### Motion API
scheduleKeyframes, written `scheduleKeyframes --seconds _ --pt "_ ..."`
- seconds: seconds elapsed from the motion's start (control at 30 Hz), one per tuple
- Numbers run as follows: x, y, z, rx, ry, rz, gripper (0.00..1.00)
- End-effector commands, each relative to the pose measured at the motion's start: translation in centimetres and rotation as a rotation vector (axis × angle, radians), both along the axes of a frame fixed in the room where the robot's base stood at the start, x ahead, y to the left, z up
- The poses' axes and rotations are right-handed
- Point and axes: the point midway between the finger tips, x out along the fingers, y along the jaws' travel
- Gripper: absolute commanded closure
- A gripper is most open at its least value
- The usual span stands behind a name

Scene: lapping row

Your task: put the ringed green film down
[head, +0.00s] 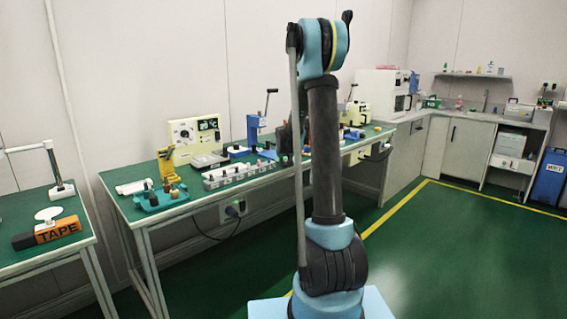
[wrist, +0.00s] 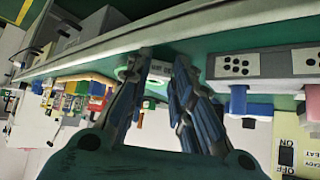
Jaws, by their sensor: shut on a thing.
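In the wrist view, my gripper (wrist: 160,64) has its two dark fingers drawn in around a small thing at their tips. A pale green ringed piece, which looks like the ringed green film (wrist: 124,73), shows beside the left fingertip. The fingers hide much of it, so its outline and tilt are unclear. The gripper is near the long green-topped bench, whose edge runs across the wrist view. In the head view my own arm stands in front, and neither the gripper nor the film can be made out.
A side table at left holds an orange TAPE box (head: 58,230). The green floor at right is clear.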

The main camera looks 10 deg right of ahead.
Motion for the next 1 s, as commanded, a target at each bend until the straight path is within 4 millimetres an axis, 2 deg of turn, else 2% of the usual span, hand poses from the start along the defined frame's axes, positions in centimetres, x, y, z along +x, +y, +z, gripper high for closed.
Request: scheduleKeyframes --seconds 0.03,0.07,0.13,0.17,0.47,0.63,1.0 --pt "0.0 0.0 -0.1 0.000 0.000 0.000 0.99" --pt "0.0 0.0 -0.2 0.000 0.000 0.000 0.77" --pt "0.0 0.0 -0.1 0.000 0.000 0.000 0.61" --pt "0.0 0.0 -0.1 0.000 0.000 0.000 0.59" --pt "0.0 0.0 -0.1 0.000 0.000 0.000 0.59" --pt "-0.1 0.0 0.9 0.000 0.000 0.000 0.59" --pt "-3.3 0.6 4.1 0.000 0.000 0.001 0.59"
